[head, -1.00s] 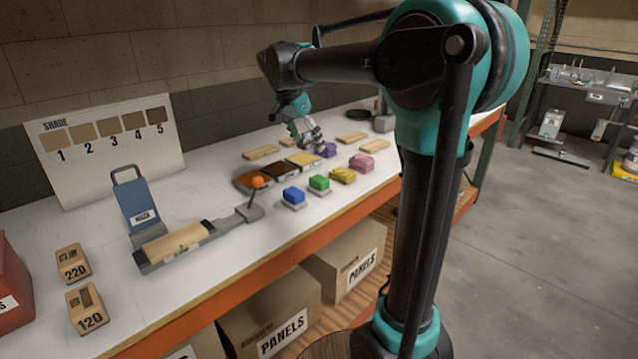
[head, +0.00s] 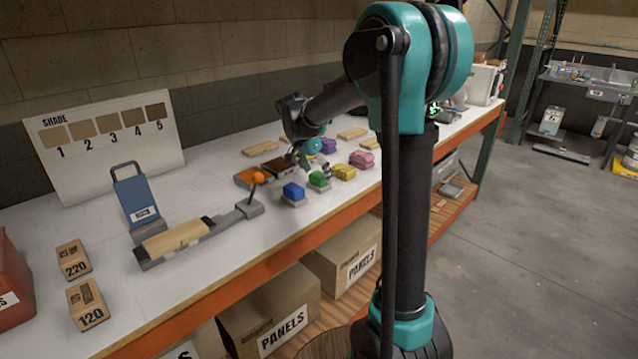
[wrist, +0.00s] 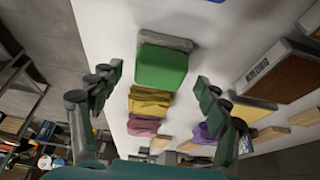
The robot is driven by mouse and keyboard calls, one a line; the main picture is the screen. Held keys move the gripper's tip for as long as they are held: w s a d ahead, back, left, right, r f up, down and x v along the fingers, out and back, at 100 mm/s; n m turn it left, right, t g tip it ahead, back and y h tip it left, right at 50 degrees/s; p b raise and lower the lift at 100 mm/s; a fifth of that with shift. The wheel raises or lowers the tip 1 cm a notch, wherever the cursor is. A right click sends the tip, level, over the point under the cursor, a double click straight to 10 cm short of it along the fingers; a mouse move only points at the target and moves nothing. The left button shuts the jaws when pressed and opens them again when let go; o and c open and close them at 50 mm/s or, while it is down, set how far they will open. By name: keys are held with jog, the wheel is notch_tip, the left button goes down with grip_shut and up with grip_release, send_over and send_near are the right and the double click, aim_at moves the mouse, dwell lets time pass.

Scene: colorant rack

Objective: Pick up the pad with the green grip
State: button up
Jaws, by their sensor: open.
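The pad with the green grip (head: 318,181) sits on the bench between the blue-grip pad (head: 292,192) and the yellow pad (head: 344,172). In the wrist view its green top and grey base (wrist: 162,66) show ahead of the fingers, near the middle. My gripper (head: 312,166) is just above and behind the green pad in the head view. I cannot tell the exact height above the pad.
A pink pad (head: 362,158) and a purple pad (head: 328,146) lie close by. A brown tray (wrist: 283,72) is right of the green pad in the wrist view.

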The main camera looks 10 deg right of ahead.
aim_at(319, 174)
jog(key=shift+x, duration=1)
jog(key=c, duration=1.2)
jog(key=shift+r, duration=0.15)
jog(key=shift+c, duration=0.2)
notch_tip(319, 174, up, 20)
